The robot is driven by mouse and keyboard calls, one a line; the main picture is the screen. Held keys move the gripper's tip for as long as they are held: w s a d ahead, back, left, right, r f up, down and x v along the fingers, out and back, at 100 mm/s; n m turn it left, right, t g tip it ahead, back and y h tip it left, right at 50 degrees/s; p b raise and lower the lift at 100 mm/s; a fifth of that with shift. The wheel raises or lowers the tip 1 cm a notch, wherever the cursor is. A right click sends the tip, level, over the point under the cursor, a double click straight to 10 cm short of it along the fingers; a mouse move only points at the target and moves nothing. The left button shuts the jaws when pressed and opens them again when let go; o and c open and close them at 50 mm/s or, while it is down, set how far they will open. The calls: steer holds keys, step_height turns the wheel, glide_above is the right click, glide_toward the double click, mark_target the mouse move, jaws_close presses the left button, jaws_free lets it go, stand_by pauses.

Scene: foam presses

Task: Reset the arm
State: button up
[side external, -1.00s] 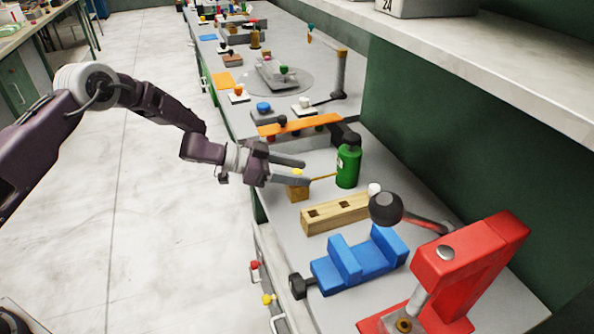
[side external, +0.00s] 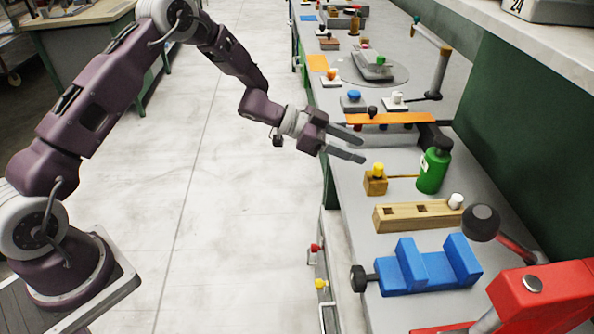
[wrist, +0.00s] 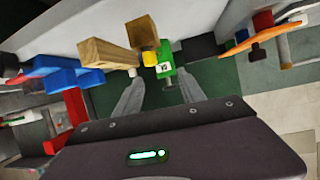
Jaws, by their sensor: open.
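My gripper (side external: 354,146) is open and empty in the side external view. It hangs at the bench's left edge, above and to the left of a small wooden block with a yellow knob (side external: 377,178). Its two grey fingers point right, apart from each other. In the wrist view the spread fingers of my gripper (wrist: 158,92) show below the wooden block with the yellow knob (wrist: 146,40). A green canister (side external: 434,170) stands just right of that block, and it also shows between the fingers in the wrist view (wrist: 164,60).
A wooden bar with square holes (side external: 419,216), a blue vise (side external: 427,266) and a red press (side external: 541,295) stand towards the front. An orange strip (side external: 388,119) lies behind. The bench (side external: 352,205) is cluttered; the floor (side external: 220,210) to the left is open.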

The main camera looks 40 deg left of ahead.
steer(key=s+a+r+n+t+y, duration=0.15)
steer(key=a+r+y, duration=0.3)
steer(key=r, duration=0.45)
steer(key=s+a+r+n+t+y, duration=0.1)
steer(key=a+r+n+t+y, duration=0.15)
steer(key=a+r+y, duration=0.4)
steer(key=s+a+r+n+g+y, duration=0.1)
steer(key=s+r+n, duration=0.1)
steer(key=s+r, duration=0.3)
steer(key=s+a+r+n+g, duration=0.1)
steer(key=s+a+r+n, duration=0.1)
steer(key=s, duration=0.6)
steer(key=s+d+f+n+g, duration=0.1)
steer(key=s+d+f+g, duration=0.1)
steer(key=s, duration=1)
steer(key=s+d+f+n+g+h, duration=0.1)
steer(key=s+d+f+n+g, duration=0.1)
steer(key=s, duration=1.1)
steer(key=shift+s+f, duration=0.15)
steer(key=shift+f, duration=0.2)
